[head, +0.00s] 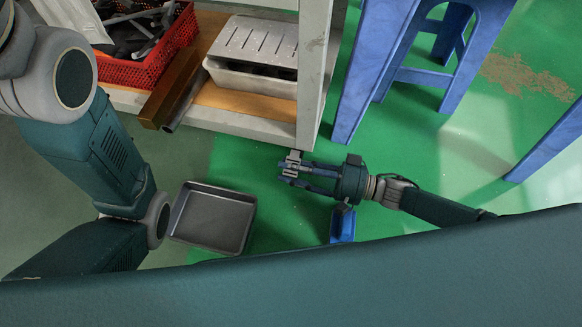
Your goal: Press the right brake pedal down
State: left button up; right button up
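My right gripper (289,171) reaches in from the right, low over the green floor, with its fingers pointing left. Its fingertips are just below the front corner post of the cart (313,75) in the picture. Whether the fingers are apart or closed is too small to tell. A small grey piece shows at the fingertips, but I cannot tell whether it is part of the gripper or the brake pedal. No brake pedal can be made out clearly, and contact cannot be judged. My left arm comes in at the left; its gripper is not in view.
The cart shelf holds a red basket (150,68) of dark parts, a brown bar (170,88) and a light grey box (255,75). A metal tray (213,217) lies on the floor. A blue stool (365,75) stands right; a blue object (342,226) is below my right wrist.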

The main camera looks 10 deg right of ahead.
jog(key=v, duration=1.2)
